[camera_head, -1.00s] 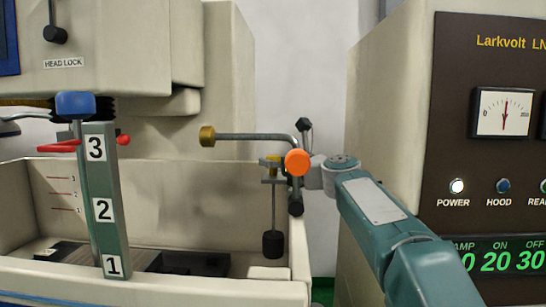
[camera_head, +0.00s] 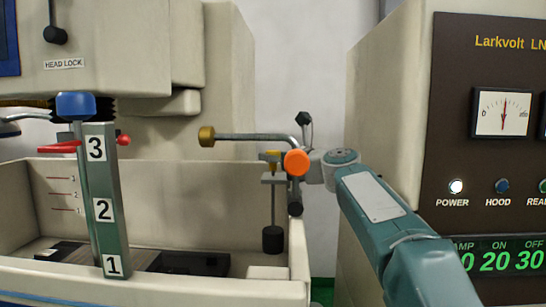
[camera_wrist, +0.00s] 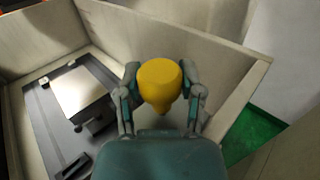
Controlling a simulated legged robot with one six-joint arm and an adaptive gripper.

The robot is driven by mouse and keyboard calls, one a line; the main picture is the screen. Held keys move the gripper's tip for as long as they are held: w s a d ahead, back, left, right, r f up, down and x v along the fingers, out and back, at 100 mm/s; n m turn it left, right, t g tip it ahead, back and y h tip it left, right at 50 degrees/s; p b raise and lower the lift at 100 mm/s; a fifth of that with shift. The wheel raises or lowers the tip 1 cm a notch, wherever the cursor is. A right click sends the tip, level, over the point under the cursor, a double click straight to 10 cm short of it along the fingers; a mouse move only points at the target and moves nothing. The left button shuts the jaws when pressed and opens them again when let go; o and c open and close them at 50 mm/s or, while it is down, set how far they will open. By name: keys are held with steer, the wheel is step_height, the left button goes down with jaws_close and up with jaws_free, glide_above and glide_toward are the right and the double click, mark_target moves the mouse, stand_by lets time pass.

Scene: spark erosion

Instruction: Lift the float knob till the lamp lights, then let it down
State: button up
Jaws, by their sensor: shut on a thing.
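The yellow float knob (camera_wrist: 159,82) sits between the fingers of my gripper (camera_wrist: 160,100) in the wrist view, and the gripper is shut on it. In the head view the knob (camera_head: 271,156) shows only in part, behind the pipe fitting, at the top of a thin rod. A dark float (camera_head: 273,240) hangs upright on that rod, inside the tank corner. On the panel, the POWER lamp (camera_head: 456,187) is lit white. The HOOD lamp (camera_head: 502,186) is dark blue. A lamp (camera_head: 543,186) labelled "REA…" is cut off by the picture edge and looks unlit.
A pipe with a brass end (camera_head: 207,137) and an orange knob (camera_head: 297,162) runs close to my gripper. The tank wall (camera_head: 150,175) surrounds the float. A numbered post (camera_head: 105,240) with a blue top stands at left. A dark fixture (camera_wrist: 75,100) lies on the tank floor.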

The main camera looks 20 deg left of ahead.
steer(key=shift+r, duration=0.65)
stand_by(0.3)
steer(key=shift+f, duration=1.25)
stand_by(0.6)
steer(key=o, duration=0.9)
steer(key=shift+w, duration=0.1)
steer(key=shift+v, duration=5.4)
steer(key=shift+a, duration=0.15)
